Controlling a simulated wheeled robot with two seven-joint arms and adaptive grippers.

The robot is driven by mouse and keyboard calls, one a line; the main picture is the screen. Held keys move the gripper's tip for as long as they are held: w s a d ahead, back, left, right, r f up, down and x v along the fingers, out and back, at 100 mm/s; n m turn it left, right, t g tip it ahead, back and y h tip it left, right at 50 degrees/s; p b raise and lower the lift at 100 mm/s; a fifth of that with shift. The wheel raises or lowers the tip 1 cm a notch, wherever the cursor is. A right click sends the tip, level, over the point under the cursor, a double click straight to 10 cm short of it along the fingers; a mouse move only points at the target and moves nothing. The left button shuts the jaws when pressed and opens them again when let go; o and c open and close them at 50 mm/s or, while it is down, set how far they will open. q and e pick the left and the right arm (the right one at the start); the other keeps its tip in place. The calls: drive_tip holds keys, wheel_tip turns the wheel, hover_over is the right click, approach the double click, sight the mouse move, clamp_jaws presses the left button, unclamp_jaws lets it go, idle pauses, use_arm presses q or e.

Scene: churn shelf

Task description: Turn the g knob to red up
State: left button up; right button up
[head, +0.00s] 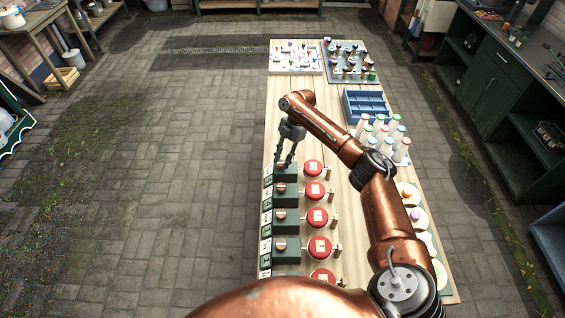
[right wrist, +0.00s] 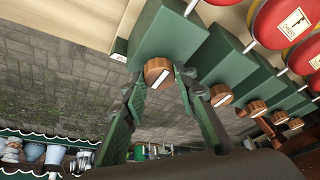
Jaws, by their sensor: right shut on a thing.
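A row of green boxes with round wooden knobs runs along the left side of the table. My right gripper (head: 285,164) is at the farthest green box (head: 288,173) of the row in the head view. In the right wrist view, the fingers of my right gripper (right wrist: 162,82) are shut on that box's wooden knob (right wrist: 157,70). The knob's face has a pale stripe; I see no red on it. The letters on the cards beside the boxes are too small to read, so I cannot tell which knob is g. My left gripper is out of view.
Red round discs (head: 314,190) stand just right of the green boxes. A blue tray (head: 366,104), several bottles with coloured caps (head: 380,132) and small items on boards (head: 296,56) are farther back on the wooden table (head: 303,120). The paved floor left of the table is clear.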

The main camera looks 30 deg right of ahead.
drive_tip(key=shift+f, duration=0.1)
drive_tip(key=shift+s, duration=0.1)
idle(0.3)
drive_tip(key=o, duration=1.2)
drive_tip(key=shift+c, duration=0.2)
drive_tip(key=v, duration=1.2)
